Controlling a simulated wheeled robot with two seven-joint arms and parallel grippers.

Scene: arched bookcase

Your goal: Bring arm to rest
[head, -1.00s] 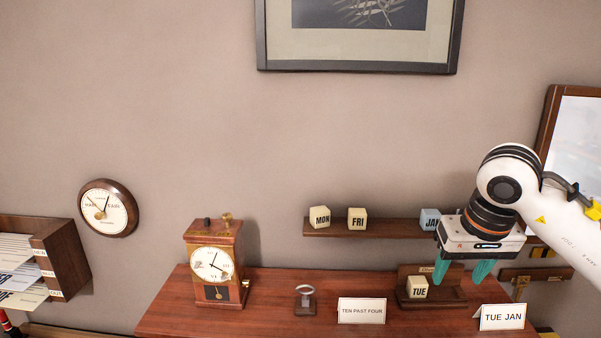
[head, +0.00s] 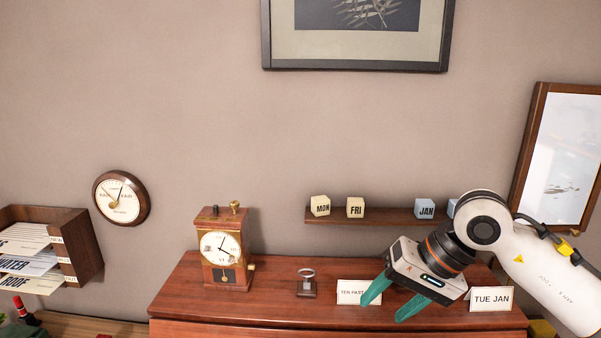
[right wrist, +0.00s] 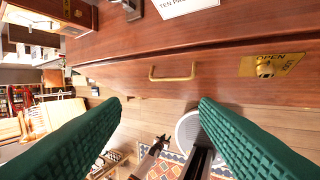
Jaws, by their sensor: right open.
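My right gripper (head: 383,306) is open and empty, in front of the right part of the brown cabinet top (head: 270,310). Its green fingers point down and left. In the right wrist view the two fingers (right wrist: 160,105) stand wide apart with nothing between them, facing the cabinet front and the floor. My right arm comes in from the right edge. My left gripper does not show clearly in either view.
On the cabinet stand a wooden clock (head: 222,250), a small metal ring stand (head: 307,283), a partly covered TEN PAST FOUR card (head: 350,292) and a TUE JAN card (head: 491,298). A shelf (head: 385,217) behind holds cubes. A brass drawer handle (right wrist: 173,74) sticks out from the front.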

